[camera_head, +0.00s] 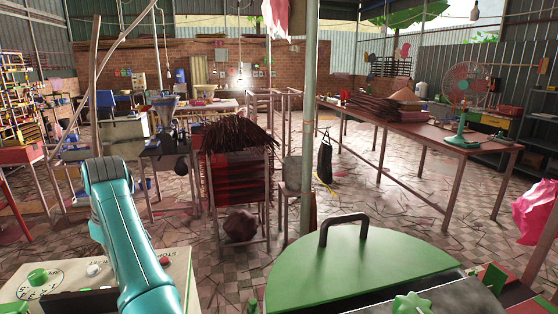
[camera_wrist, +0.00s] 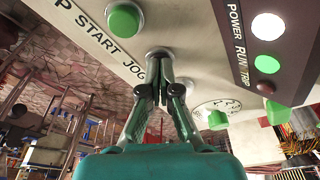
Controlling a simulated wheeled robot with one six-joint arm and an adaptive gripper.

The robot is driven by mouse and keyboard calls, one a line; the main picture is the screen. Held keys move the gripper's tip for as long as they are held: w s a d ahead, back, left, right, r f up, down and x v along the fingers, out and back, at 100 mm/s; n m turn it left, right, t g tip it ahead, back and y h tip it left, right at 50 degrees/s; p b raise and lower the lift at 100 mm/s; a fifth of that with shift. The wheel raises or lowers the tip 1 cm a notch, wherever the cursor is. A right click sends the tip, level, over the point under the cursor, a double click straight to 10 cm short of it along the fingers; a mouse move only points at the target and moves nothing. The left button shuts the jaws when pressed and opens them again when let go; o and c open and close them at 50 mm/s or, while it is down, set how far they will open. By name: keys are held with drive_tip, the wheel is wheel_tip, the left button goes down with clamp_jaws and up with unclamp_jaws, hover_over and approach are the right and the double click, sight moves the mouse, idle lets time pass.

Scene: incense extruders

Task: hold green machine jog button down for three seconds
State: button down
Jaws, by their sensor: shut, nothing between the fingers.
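The machine's control panel (camera_wrist: 200,50) fills the upper part of the wrist view, with the lettering START and JOG on a pale strip. My gripper (camera_wrist: 160,66) is shut and empty, its fingertips at a round pale-rimmed button (camera_wrist: 158,51) beside the JOG lettering. The fingertips cover most of that button, so its colour and whether it is pressed in cannot be told. A green button (camera_wrist: 124,18) sits beside START, clear of the fingers. In the head view the panel (camera_head: 185,265) is at the lower left; my arm hides part of it, and my gripper does not show there.
A dark strip marked POWER, RUN and TRIP has a bright white lamp (camera_wrist: 267,26). A green knob (camera_wrist: 218,120) sits on a dial close right of the fingers. In the head view, a red button (camera_head: 165,261) marked STOP and a green round lid (camera_head: 345,270) lie right of my arm.

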drive_tip(key=shift+r, duration=3.5)
